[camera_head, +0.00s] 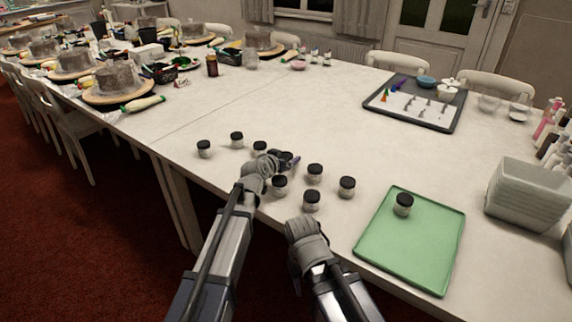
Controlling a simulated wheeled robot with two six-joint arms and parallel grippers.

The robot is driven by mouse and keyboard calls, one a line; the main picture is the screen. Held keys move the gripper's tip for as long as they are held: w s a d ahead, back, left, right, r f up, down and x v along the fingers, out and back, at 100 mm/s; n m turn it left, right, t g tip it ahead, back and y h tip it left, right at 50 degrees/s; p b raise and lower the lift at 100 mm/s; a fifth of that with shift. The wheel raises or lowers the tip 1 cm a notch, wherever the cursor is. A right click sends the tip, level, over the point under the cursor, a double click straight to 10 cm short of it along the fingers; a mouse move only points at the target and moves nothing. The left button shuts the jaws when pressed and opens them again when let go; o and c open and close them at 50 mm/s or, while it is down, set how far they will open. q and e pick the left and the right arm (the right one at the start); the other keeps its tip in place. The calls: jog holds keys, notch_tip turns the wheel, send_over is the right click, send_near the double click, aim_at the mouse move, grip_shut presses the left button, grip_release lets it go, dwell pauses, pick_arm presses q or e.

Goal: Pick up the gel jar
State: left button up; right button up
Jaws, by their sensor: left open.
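Several small gel jars with black lids and clear bodies stand on the white table, among them a far-left jar (204,149), one beside it (237,140), a right-hand jar (347,187) and a near jar (311,201). Another gel jar (403,204) stands on the green tray (429,254). My left gripper (291,161) is open, low among the jars. A jar (288,155) shows right at its fingers, partly hidden; I cannot tell if they touch it. My right arm's wrist is at the table's near edge, and its fingers are hidden.
Stacked grey-green containers (528,193) stand at the right. A dark-rimmed tray (415,103) with small items and bowls lies farther back. Cake turntables (122,96) line the table's far left. The table's middle is clear. Chairs stand along its sides.

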pick_arm(q)
jog(key=c, duration=1.5)
